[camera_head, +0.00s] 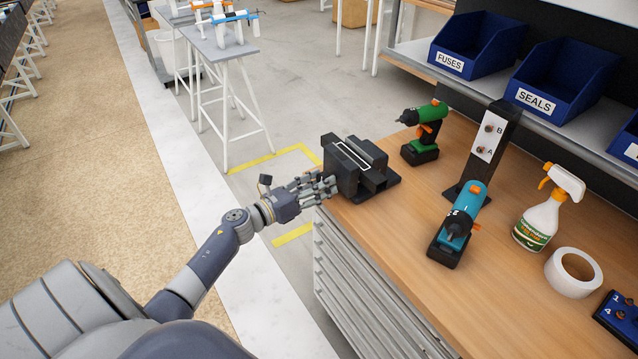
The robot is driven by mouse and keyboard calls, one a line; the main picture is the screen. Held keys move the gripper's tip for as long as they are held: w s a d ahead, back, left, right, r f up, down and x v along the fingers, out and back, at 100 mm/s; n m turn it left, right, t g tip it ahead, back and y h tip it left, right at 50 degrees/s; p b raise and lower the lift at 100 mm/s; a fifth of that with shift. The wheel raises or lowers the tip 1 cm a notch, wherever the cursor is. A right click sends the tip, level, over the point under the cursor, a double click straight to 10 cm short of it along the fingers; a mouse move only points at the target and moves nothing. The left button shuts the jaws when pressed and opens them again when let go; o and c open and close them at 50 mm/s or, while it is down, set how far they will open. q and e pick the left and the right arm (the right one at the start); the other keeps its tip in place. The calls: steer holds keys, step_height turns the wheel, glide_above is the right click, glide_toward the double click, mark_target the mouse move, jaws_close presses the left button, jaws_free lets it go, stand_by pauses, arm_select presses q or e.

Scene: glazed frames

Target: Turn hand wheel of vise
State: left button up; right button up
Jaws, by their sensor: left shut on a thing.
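The black vise (358,165) stands at the left edge of the wooden workbench, upright. My left gripper (322,185) reaches in from the left, with its fingers at the vise's left side, just off the bench edge. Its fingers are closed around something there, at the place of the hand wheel. The hand wheel itself is hidden by the fingers, so how far it is turned cannot be seen. My right gripper is not in view.
On the workbench (405,247) stand a green drill (424,135), a teal drill (460,222), a black post with buttons (487,148), a spray bottle (544,212) and a tape roll (573,272). Blue bins (478,45) sit on the shelf behind.

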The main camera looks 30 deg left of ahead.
arm_select(q)
steer(key=shift+w+a+r+n+g+h+p, duration=0.1)
steer(key=shift+n+g+h+p, duration=0.25)
steer(key=shift+n, duration=3.95)
steer(key=shift+s+a+n+g+h+p, duration=0.1)
steer(key=shift+n+h+p, duration=0.45)
steer(key=shift+n, duration=3.75)
steer(key=shift+w+a+r+n+g+h+p, duration=0.1)
steer(key=shift+n+g+h+p, duration=0.35)
steer(key=shift+n, duration=3.85)
steer(key=o, duration=1)
steer(key=shift+d, duration=0.1)
steer(key=shift+o, duration=0.3)
steer(key=shift+w+d+f, duration=0.1)
steer(key=shift+w+f, duration=0.05)
steer(key=shift+f, duration=0.05)
